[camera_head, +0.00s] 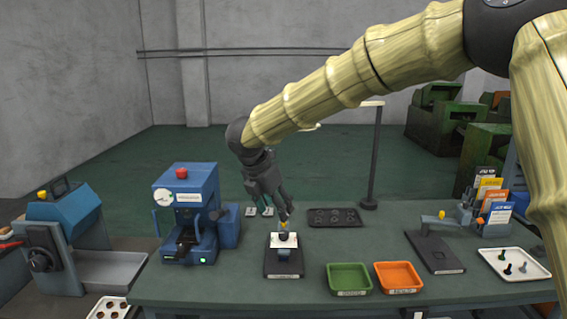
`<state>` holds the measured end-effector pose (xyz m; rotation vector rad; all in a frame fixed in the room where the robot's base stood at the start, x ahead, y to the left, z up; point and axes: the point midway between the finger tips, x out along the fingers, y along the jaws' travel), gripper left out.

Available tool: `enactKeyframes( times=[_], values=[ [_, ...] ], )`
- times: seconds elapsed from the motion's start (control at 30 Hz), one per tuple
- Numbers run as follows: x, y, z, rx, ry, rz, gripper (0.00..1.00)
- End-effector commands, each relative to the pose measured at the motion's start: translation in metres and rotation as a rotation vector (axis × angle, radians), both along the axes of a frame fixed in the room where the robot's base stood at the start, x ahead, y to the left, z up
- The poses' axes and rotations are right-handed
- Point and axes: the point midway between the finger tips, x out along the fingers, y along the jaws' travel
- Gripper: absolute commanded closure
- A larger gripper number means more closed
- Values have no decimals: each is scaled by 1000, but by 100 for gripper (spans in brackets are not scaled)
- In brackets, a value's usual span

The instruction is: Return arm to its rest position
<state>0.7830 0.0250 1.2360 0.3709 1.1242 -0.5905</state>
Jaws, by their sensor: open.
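My arm reaches in from the upper right. My gripper (287,216) hangs above the middle of the green workbench (200,290), pointing down. It is open. Its fingertips are just above a small dark base fixture (284,268) with a pale block on top. A small yellow piece (284,224) shows between or just behind the fingertips; I cannot tell whether they touch it.
A blue machine (187,195) with a gauge and red button stands left of the gripper. Green (348,291) and orange (398,290) trays lie front right. A dark tray (335,224) and a tall thin post (374,160) stand behind. A white tray (535,273) holds small parts.

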Motion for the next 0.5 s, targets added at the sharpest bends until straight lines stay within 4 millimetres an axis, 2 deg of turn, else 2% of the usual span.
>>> enactKeyframes(
  times=[0.27, 0.43, 0.5],
  values=[
    [6, -21, -47, -126, 22, 154, 45],
    [9, -44, -85, -229, 48, 285, 45],
    [9, -57, -106, -284, 67, 357, 45]
  ],
)
